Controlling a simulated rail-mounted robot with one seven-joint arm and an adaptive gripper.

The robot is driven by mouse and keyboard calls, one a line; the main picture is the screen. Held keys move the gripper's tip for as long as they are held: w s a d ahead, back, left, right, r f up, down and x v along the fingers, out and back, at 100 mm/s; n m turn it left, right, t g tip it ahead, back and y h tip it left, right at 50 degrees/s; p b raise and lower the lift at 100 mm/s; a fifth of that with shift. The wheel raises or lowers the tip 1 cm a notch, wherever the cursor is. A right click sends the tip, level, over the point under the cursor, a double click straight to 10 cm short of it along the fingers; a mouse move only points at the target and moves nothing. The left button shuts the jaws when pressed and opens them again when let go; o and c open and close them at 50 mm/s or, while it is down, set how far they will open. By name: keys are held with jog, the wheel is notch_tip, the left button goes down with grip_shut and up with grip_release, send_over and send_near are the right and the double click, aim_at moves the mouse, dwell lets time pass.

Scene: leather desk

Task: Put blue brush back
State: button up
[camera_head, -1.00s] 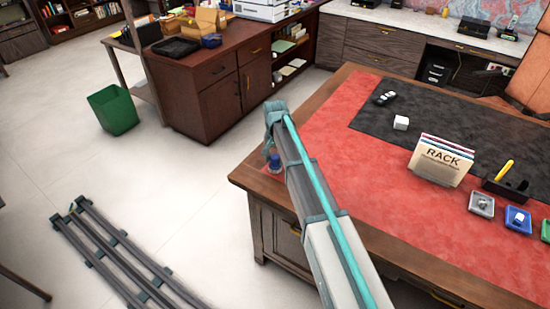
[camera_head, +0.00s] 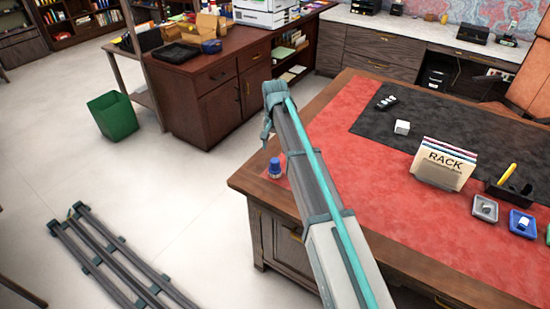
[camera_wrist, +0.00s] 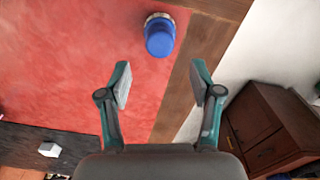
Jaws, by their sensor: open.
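A short blue-topped thing (camera_head: 275,170) stands upright on the red desk surface near its left edge; I cannot tell for sure that it is the blue brush. In the wrist view its round blue top (camera_wrist: 160,38) shows above a pale base, beyond the gap between my fingertips. My gripper (camera_wrist: 161,85) is open, with nothing between its fingers. In the head view my gripper (camera_head: 266,138) hangs close above and behind the blue-topped thing, apart from it. A blue tray (camera_head: 521,222) with a small pale item on it lies at the right.
A white rack (camera_head: 442,164), a dark holder with a yellow item (camera_head: 507,174) and a grey tray (camera_head: 485,208) stand on the desk's right. A white cube (camera_head: 402,127) lies on the black mat. Red surface is clear between the rack and my arm.

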aim_at(275, 160)
jog(key=shift+r+b, duration=0.3)
jog(key=shift+r, duration=1.6)
